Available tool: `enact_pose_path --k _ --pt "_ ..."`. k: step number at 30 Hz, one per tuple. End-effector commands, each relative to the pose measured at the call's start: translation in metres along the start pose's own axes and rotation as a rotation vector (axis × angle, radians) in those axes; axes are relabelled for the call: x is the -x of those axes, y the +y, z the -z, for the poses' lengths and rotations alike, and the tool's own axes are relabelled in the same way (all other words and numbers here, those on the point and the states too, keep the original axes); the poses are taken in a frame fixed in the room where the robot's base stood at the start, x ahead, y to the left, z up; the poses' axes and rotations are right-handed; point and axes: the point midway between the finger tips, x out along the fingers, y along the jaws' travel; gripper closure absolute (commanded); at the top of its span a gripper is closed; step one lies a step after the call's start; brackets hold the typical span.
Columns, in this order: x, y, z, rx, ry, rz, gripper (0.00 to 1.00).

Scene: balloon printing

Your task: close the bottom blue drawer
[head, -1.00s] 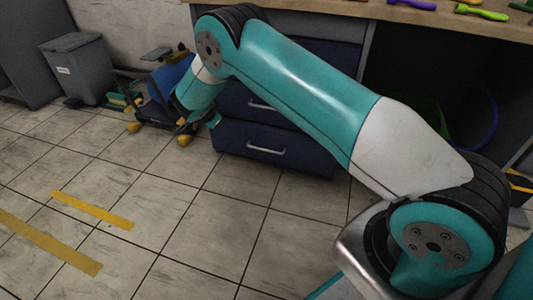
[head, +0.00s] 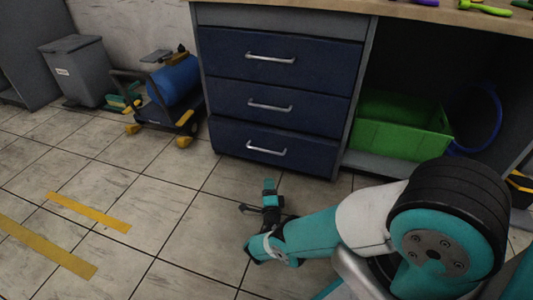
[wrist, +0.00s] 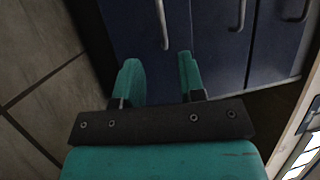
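The bottom blue drawer (head: 235,143) is the lowest of three in the cabinet in the head view, with a silver handle (head: 265,151). Its front looks close to flush with the drawers above; I cannot tell whether a small gap is left. In the wrist view the drawers appear turned sideways, and the bottom drawer (wrist: 130,25) is leftmost, its handle (wrist: 162,25) beyond my fingers. My gripper (head: 262,197) is low over the floor in front of this drawer, apart from it. In the wrist view my gripper (wrist: 161,72) is open, with nothing between its two teal fingers.
The middle drawer (head: 230,97) and top drawer (head: 225,50) look shut. A green crate (head: 400,135) sits under the worktop at right. A blue compressor (head: 175,80) with yellow feet stands left of the cabinet, beside a grey bin (head: 75,70). The floor at left is clear.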

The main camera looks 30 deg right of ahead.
Motion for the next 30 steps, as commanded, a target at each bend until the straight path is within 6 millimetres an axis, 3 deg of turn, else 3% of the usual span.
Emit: enact_pose_path --k 21,30 --pt "-0.137 0.006 0.001 -0.001 0.004 0.000 0.63" --pt "-0.164 0.002 0.001 0.001 0.003 -0.003 0.63"
